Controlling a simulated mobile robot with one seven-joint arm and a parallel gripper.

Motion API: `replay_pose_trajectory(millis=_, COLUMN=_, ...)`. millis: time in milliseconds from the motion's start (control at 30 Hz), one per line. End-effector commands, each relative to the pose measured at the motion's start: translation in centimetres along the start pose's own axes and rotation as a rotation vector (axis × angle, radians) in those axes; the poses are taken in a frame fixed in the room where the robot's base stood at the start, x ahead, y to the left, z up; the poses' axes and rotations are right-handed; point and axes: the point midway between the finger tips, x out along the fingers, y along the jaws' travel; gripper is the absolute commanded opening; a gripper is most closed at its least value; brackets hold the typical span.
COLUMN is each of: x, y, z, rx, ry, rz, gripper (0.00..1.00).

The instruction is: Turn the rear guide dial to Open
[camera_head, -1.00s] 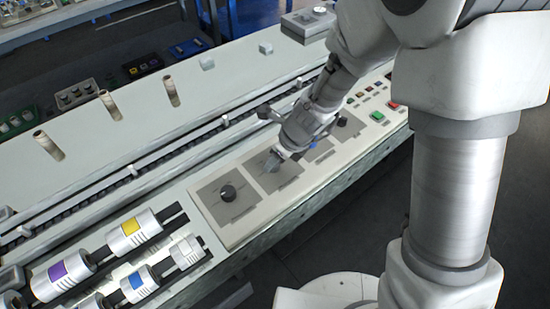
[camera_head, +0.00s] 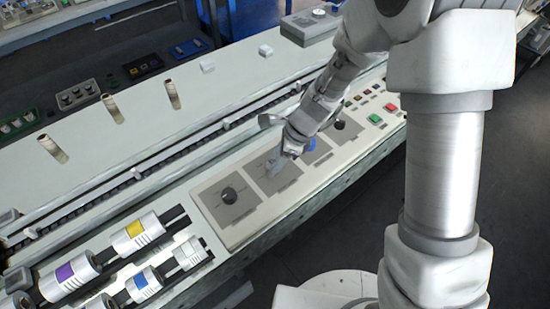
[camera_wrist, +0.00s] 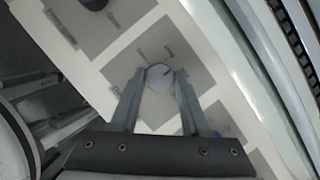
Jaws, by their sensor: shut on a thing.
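My gripper (camera_head: 271,168) is low over the second plate from the left on the sloping control panel (camera_head: 238,239). In the wrist view its two fingers (camera_wrist: 158,74) are shut on a pale round dial (camera_wrist: 158,78), one finger on each side. A dark pointer line shows at the dial's upper edge, and small marks are printed on the grey plate (camera_wrist: 188,62) around it. The fingers hide most of this dial in the head view. The printed words are too small to read.
A black dial (camera_head: 229,195) is on the plate to the left. A blue dial (camera_head: 310,144) and another black dial (camera_head: 340,124) are to the right, close to my wrist. Red (camera_head: 391,108) and green (camera_head: 375,119) buttons are farther right. A rail runs behind the panel.

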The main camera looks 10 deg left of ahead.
Motion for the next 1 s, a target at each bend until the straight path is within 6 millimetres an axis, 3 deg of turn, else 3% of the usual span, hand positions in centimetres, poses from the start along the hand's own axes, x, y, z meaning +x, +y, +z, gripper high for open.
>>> replay_pose_trajectory(millis=1000, x=0.12, y=-0.53, z=0.29, rx=-0.895, ry=0.0, rz=0.371, gripper=0.0)
